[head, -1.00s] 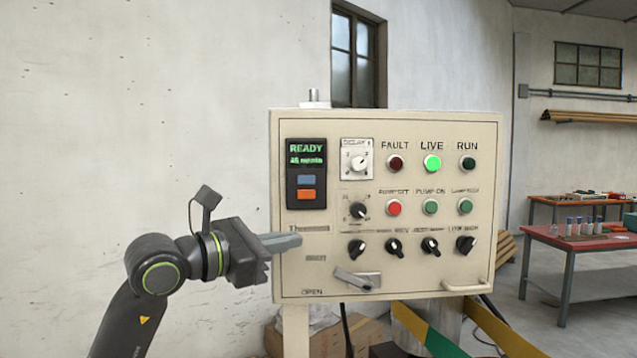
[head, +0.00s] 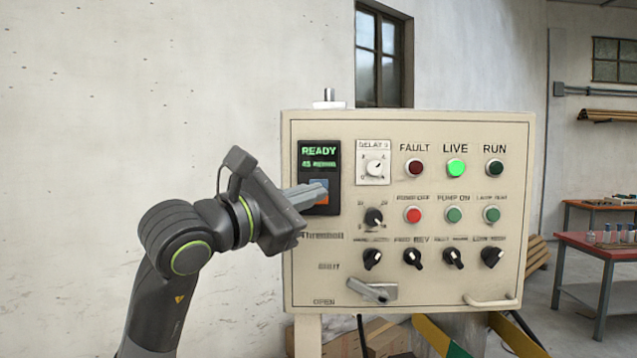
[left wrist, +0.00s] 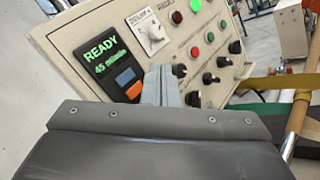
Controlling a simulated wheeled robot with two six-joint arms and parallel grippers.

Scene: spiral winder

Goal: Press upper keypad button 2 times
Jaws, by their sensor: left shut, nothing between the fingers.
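The black keypad (head: 334,170) is at the upper left of the beige control panel, with a green READY display (head: 318,151) at its top. Below the display are a blue upper button (left wrist: 124,76) and an orange lower button (left wrist: 133,91), both clear in the left wrist view. My left gripper (head: 320,191) is shut and empty. In the head view its tips overlap the keypad's button area and hide part of both buttons. In the left wrist view the tips (left wrist: 160,74) appear right of the buttons; I cannot tell whether they touch anything. My right gripper is out of view.
The panel (head: 420,290) also carries a delay dial (head: 376,167), FAULT, LIVE and RUN lamps, coloured pump buttons, several black knobs and a lever (head: 372,291). The LIVE lamp (head: 456,168) glows green. A red-topped table (head: 600,245) stands at the far right. Bare wall fills the left.

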